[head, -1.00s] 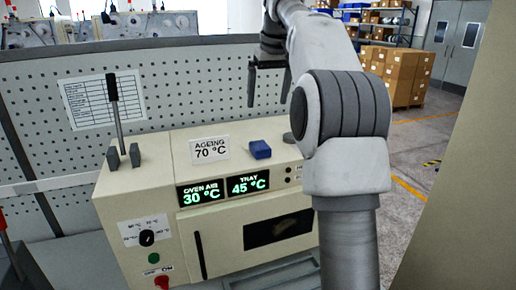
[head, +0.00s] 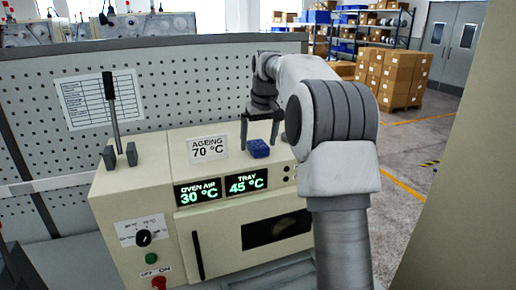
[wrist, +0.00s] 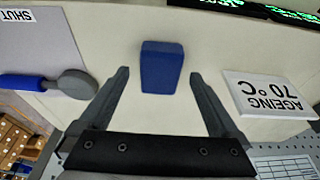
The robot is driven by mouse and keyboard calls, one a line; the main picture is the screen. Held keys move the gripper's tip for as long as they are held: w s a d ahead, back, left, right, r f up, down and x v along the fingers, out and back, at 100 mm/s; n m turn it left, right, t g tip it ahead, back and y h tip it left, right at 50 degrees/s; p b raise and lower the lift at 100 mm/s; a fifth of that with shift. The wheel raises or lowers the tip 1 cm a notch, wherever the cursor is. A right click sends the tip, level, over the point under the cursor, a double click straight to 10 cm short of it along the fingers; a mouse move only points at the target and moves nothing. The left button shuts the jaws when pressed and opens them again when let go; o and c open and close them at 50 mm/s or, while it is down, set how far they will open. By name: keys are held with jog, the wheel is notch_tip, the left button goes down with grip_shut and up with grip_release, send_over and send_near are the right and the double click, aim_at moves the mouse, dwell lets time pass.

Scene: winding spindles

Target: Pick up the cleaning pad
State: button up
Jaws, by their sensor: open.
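The cleaning pad looks to be the small blue block (head: 257,149) on top of the cream oven, right of the ageing sign. In the wrist view the blue block (wrist: 161,67) lies just beyond the fingertips, centred between them. My gripper (head: 260,147) is above the oven top with its fingers pointing down around the block's place in the head view. In the wrist view my gripper (wrist: 158,74) is open and empty, with a finger to each side. I cannot tell the exact height of the fingertips above the oven top.
The ageing 70 °C sign (head: 208,148) stands left of the block; in the wrist view it is close to the right finger. A blue-handled tool with a round grey end (wrist: 72,83) lies on the other side. A lever (head: 112,110) rises at the oven's left, before a perforated panel (head: 175,95).

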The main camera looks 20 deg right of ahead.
aim_at(257, 142)
jog(key=shift+f, duration=0.25)
jog(key=c, duration=1.4)
jog(key=shift+c, duration=0.2)
jog(key=shift+r, duration=0.1)
jog(key=shift+w+r, duration=0.1)
jog(key=shift+r, duration=0.5)
notch_tip(257, 142, up, 2)
jog(key=shift+r, duration=0.15)
jog(key=s+d+r, duration=0.5)
jog(key=d+r, duration=0.2)
jog(key=d, duration=0.3)
jog(key=shift+s+r, duration=0.15)
jog(key=shift+s, duration=0.25)
